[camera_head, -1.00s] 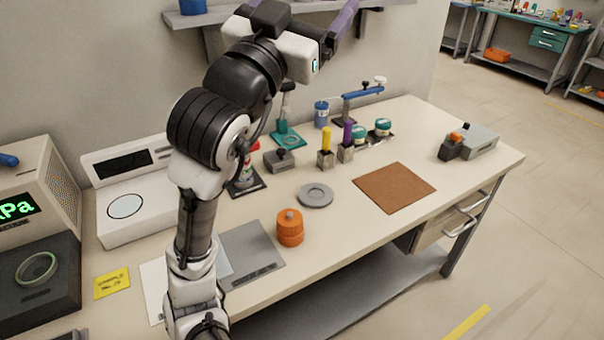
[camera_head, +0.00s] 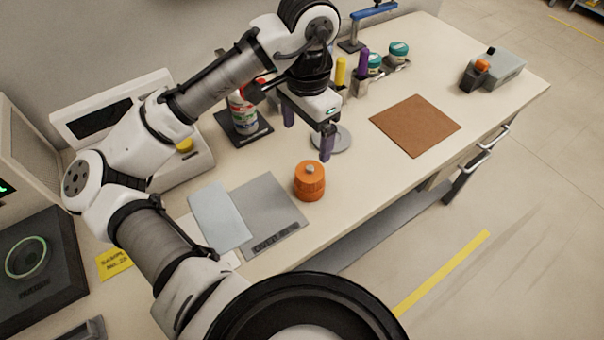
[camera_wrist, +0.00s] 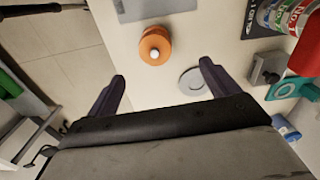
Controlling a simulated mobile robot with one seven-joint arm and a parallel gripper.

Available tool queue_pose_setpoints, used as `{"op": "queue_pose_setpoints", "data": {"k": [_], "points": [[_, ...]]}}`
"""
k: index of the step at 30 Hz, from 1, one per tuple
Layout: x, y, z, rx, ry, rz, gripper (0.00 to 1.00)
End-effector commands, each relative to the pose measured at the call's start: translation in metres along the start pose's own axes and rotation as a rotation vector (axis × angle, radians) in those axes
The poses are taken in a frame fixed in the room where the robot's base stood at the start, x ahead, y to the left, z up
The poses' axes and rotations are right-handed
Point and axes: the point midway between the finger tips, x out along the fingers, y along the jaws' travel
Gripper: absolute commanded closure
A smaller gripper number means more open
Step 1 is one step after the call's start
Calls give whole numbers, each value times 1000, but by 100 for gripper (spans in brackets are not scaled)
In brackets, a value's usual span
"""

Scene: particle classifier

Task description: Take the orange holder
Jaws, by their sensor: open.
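The orange holder (camera_head: 309,182) is a ribbed orange cylinder with a small grey knob on top. It stands upright on the bench, at the right edge of a grey plate. In the wrist view the orange holder (camera_wrist: 155,46) is beyond the fingertips, between their lines and nearer the left finger. My gripper (camera_head: 308,137) points down above the bench, behind the holder and apart from it. Its two dark purple fingers are spread with nothing between them. The gripper also shows in the wrist view (camera_wrist: 162,76).
A grey round disc (camera_head: 331,139) lies under my gripper. A spray can (camera_head: 243,118) and yellow and purple-handled tools (camera_head: 362,67) stand behind. A brown mat (camera_head: 415,125) lies to the right. The bench between mat and holder is clear.

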Motion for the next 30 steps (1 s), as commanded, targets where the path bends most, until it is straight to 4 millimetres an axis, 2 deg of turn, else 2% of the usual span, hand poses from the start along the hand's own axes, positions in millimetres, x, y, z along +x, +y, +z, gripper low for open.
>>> {"op": "queue_pose_setpoints", "data": {"k": [9, 12, 19, 27, 30], "points": [[60, 2, 0, 0, 2, 6, 13], [73, 1, -1, 0, 3, 4, 13], [88, 3, -1, 1, 3, 3, 13], [125, 9, -3, -2, 3, 4, 13], [132, 9, -3, 1, 3, 3, 13]]}}
